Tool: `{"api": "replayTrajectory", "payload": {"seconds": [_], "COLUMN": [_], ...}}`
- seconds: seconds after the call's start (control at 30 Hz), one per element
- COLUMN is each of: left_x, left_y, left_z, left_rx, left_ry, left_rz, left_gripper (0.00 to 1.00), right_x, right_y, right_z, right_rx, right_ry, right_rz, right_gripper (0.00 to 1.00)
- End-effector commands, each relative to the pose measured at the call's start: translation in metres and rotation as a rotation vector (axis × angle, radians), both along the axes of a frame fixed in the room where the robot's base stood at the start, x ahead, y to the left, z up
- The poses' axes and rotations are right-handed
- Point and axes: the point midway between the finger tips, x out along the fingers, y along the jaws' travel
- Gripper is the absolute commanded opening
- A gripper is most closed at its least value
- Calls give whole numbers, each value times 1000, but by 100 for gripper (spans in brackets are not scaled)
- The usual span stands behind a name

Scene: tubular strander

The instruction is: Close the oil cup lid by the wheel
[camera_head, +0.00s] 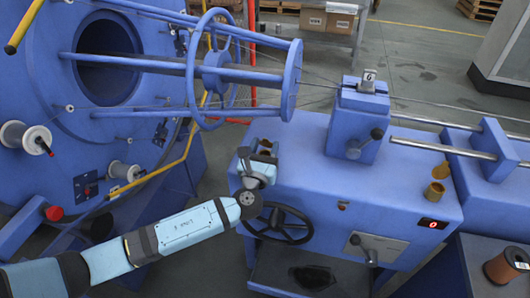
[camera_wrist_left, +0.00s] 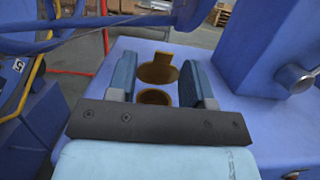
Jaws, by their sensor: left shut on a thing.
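The oil cup (camera_wrist_left: 153,97) by the wheel is a small brass cup in the blue cabinet top. Its round brass lid (camera_wrist_left: 160,69), with a small tab, stands open behind the cup's mouth in the left wrist view. My left gripper (camera_wrist_left: 160,82) has its two blue fingers on either side of the lid, shut on it. In the head view my left gripper (camera_head: 265,152) is at the cabinet's left end and hides most of this cup. The black handwheel (camera_head: 278,224) is on the cabinet front just below. My right gripper is not in view.
A second brass oil cup (camera_head: 435,191) with its lid raised stands at the cabinet's right. A blue clamp block (camera_head: 352,130) with a lever stands mid-cabinet. The strander's blue ring frame (camera_head: 290,80) overhangs behind my left gripper.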

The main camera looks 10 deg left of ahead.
Motion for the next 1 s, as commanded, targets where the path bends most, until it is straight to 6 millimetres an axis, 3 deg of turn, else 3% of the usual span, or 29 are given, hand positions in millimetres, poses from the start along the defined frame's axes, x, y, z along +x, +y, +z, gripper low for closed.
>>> {"api": "replayTrajectory", "payload": {"seconds": [0.4,0.43,0.53,0.87,1.0], "left_x": [0,0,0,-3,-19], "left_y": [0,0,0,0,0], "left_z": [0,0,0,-1,-5], "left_rx": [0,0,0,0,0], "left_ry": [-7,-7,-7,-6,-4], "left_rz": [0,0,0,0,-1], "left_gripper": [23,51,72,72,72], "right_x": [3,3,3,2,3], "right_y": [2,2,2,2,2], "right_z": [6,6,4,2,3], "right_rx": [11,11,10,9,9], "right_ry": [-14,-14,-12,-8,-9], "right_rz": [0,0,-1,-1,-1], "right_gripper": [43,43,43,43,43]}}
